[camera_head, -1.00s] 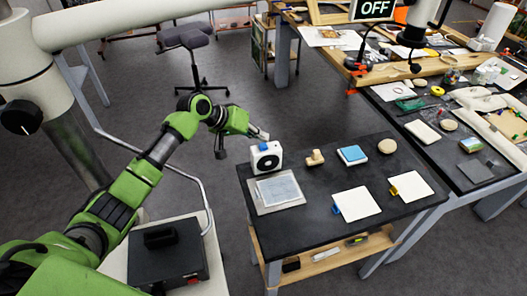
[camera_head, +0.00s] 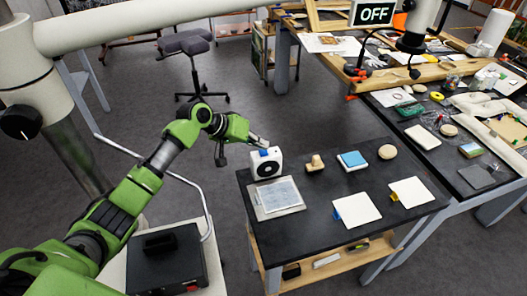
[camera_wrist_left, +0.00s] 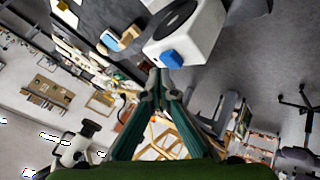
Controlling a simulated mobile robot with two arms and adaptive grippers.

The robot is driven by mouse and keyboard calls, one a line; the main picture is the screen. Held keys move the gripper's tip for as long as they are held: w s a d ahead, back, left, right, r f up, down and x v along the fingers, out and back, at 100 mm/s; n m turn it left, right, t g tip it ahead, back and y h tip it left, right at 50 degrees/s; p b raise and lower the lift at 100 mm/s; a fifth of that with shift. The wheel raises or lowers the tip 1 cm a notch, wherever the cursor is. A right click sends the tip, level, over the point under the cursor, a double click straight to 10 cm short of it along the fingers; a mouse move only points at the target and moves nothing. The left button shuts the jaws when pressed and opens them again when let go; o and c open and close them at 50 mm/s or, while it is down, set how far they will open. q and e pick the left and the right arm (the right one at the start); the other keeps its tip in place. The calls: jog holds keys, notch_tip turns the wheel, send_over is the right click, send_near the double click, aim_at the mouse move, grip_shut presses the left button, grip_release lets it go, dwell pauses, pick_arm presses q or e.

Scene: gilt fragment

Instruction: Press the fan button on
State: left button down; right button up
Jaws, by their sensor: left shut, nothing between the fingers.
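A small white fan (camera_head: 267,168) with a dark round front stands upright on the dark table (camera_head: 318,213), at its far left corner. A blue button (camera_head: 264,152) sits on its top. My left gripper (camera_head: 262,143) comes from the left, just above the fan near the button. In the left wrist view its shut, empty fingers (camera_wrist_left: 158,90) point toward the fan (camera_wrist_left: 205,30), with the blue button (camera_wrist_left: 172,59) just beyond the tips. I cannot tell whether they touch it. A sign (camera_head: 374,13) at the top reads OFF. My right gripper is not in view.
A framed sheet (camera_head: 277,196) lies in front of the fan. A wooden piece (camera_head: 315,163), a blue-topped block (camera_head: 352,160), a round tan object (camera_head: 388,152) and white cards (camera_head: 357,209) lie to the right. A cluttered workbench (camera_head: 455,180) stands beyond.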

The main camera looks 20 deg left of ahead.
aim_at(261, 152)
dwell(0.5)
pick_arm(q)
jog(key=shift+f, duration=0.6)
dwell(0.4)
jog(key=shift+r+p, duration=0.55)
jog(key=shift+r, duration=0.05)
notch_tip(261, 152, up, 6)
jog(key=p, duration=0.6)
jog(key=shift+r, duration=0.1)
